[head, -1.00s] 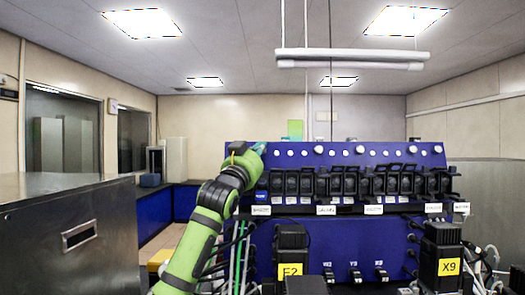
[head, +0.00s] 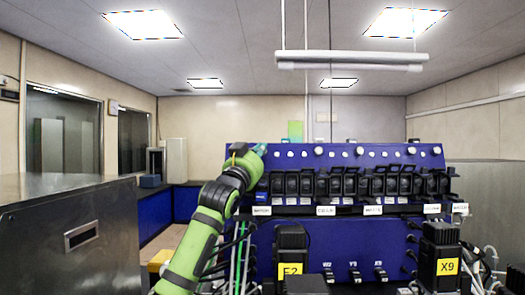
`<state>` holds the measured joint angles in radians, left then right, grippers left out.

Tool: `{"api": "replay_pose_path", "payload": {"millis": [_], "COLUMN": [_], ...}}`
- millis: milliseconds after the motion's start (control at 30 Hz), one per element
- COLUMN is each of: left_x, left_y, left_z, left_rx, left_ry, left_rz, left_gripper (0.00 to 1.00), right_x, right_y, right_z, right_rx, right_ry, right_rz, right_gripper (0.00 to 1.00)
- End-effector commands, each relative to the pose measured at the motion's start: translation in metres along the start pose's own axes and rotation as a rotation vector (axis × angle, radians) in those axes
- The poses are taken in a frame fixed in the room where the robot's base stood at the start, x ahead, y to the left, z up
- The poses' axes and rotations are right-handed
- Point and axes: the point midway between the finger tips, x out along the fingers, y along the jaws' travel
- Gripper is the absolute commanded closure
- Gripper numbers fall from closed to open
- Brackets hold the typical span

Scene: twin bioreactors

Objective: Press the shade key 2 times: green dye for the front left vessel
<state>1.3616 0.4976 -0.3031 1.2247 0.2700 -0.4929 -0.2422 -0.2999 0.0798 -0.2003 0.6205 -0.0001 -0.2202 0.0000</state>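My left arm reaches up from the bottom to the upper left corner of a blue panel (head: 345,213). My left gripper (head: 259,149) is at that corner, small and partly hidden behind the wrist; whether its fingers are open or shut does not show. A row of black key-like units (head: 349,183) runs across the panel, with white labels below. Round knobs (head: 360,151) line its top. The label text is too small to read, so I cannot tell which is the shade key. I cannot make out the front left vessel or any green dye. My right gripper is not in view.
Black units marked F2 (head: 291,242) and X9 (head: 440,248) stand in front of the panel, with cables around them. A dark metal cabinet (head: 75,225) fills the left. A grey metal surface (head: 490,195) is at the right. A white lamp bar (head: 352,57) hangs above.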

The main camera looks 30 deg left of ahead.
Motion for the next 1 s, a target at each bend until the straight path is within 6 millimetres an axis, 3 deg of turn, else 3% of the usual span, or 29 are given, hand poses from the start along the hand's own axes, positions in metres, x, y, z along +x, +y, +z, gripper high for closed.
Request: {"api": "replay_pose_path", "payload": {"millis": [1000], "left_x": [0.0057], "left_y": [-0.0056], "left_z": [0.0013], "left_rx": [0.007], "left_ry": [0.01], "left_rz": [-0.01], "left_gripper": [1.0], "right_x": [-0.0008], "right_y": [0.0], "right_z": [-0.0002], "right_rx": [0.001], "right_ry": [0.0], "right_rz": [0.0], "right_gripper": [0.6]}}
